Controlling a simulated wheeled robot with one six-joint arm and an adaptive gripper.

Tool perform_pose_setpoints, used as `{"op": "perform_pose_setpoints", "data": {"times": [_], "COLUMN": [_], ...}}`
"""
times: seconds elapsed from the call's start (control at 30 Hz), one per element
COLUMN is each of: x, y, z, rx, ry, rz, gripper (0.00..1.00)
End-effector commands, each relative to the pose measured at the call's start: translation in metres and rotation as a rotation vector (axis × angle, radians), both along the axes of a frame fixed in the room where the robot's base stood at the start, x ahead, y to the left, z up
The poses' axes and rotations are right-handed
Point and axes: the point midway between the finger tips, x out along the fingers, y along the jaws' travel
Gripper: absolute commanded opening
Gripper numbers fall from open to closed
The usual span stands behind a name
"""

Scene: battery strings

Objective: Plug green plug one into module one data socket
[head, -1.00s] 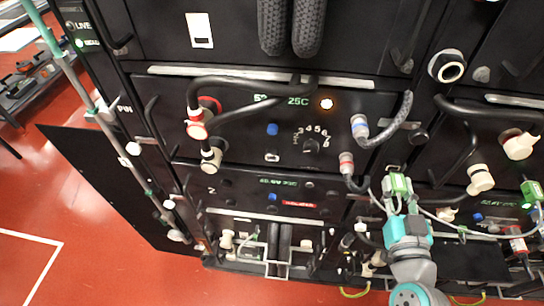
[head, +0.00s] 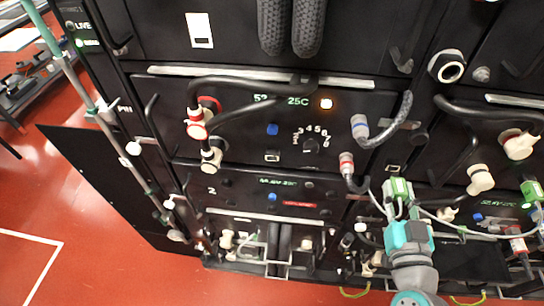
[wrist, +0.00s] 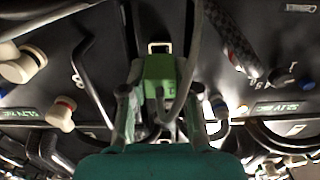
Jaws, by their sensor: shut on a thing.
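My gripper (head: 403,214) is shut on a green plug (head: 398,189) with a white edge, held in front of the rack at the lower right of the head view. In the wrist view the same green plug (wrist: 159,70) sits between the two fingers, with a grey cable looping beside it. A small white-rimmed rectangular socket (head: 272,156) shows on the upper left module, left of its dial; the module below is marked 2. A similar small socket (head: 393,168) lies just above the held plug in the picture. Any gap between plug and panel cannot be told.
A black cable with a red-banded connector (head: 347,165) hangs just left of the plug. Another green plug (head: 531,191) is at the right edge. Black handles and cables stand out from the panels.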

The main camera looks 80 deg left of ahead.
Motion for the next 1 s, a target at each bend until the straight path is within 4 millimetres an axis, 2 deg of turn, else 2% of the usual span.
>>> {"op": "perform_pose_setpoints", "data": {"times": [1.0], "x": [-0.018], "y": [-0.045], "z": [0.000], "rx": [0.000], "ry": [0.000], "rz": [-0.001], "gripper": [0.00]}}
